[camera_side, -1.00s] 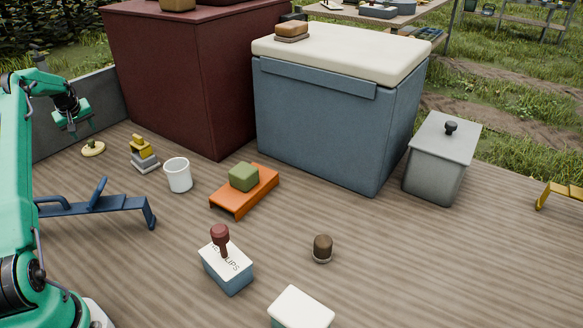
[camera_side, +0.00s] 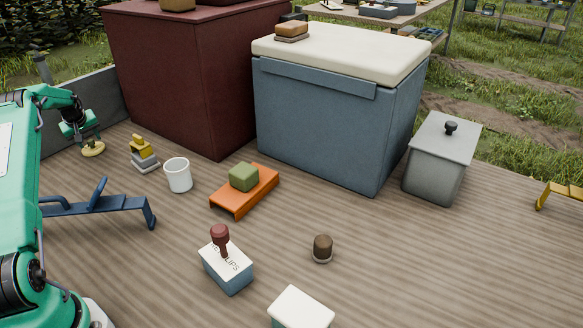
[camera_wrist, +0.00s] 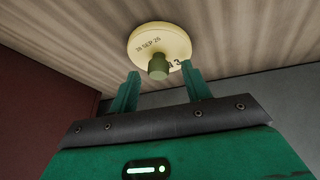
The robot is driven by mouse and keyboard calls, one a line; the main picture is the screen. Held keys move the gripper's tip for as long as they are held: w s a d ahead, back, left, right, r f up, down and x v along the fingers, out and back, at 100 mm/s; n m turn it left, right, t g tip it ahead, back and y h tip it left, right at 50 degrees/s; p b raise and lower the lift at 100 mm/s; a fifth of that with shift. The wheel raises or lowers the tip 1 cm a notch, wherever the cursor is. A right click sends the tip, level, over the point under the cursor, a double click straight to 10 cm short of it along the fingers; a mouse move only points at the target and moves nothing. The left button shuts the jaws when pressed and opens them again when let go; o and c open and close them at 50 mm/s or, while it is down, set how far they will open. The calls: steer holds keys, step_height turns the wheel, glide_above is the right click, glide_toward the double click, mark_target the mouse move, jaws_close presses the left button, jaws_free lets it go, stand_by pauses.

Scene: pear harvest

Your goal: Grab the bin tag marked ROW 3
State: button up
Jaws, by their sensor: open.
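The bin tag is a round cream disc (camera_side: 93,150) with a short olive-green knob, lying on the wooden deck at the far left. In the wrist view the disc (camera_wrist: 143,42) reads "28 SEP 25" and a partly hidden line ending in "3"; the knob (camera_wrist: 158,66) covers the rest. My gripper (camera_side: 84,137) is just above the disc in the side view. In the wrist view my gripper (camera_wrist: 160,72) is open, with one green finger on each side of the knob and a gap to it.
A yellow-and-grey stacked piece (camera_side: 144,154) and a white cup (camera_side: 178,176) stand right of the tag. A blue bracket (camera_side: 100,204) lies nearer. A dark red crate (camera_side: 190,80) and grey side wall (camera_side: 60,135) rise behind.

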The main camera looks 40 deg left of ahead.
mark_target(91, 141)
steer(key=shift+c, duration=0.5)
jaws_close()
steer(key=shift+r, duration=0.1)
steer(key=shift+r, duration=0.85)
steer(key=r, duration=0.2)
steer(key=shift+w+d+r, duration=0.2)
steer(key=shift+d+r, duration=0.1)
steer(key=shift+r, duration=0.1)
steer(key=w+d+r, duration=0.5)
steer(key=d+r, duration=0.1)
steer(key=d, duration=0.3)
steer(key=shift+d+r+t, duration=0.2)
steer(key=shift+d+t, duration=0.1)
steer(key=shift+d, duration=0.1)
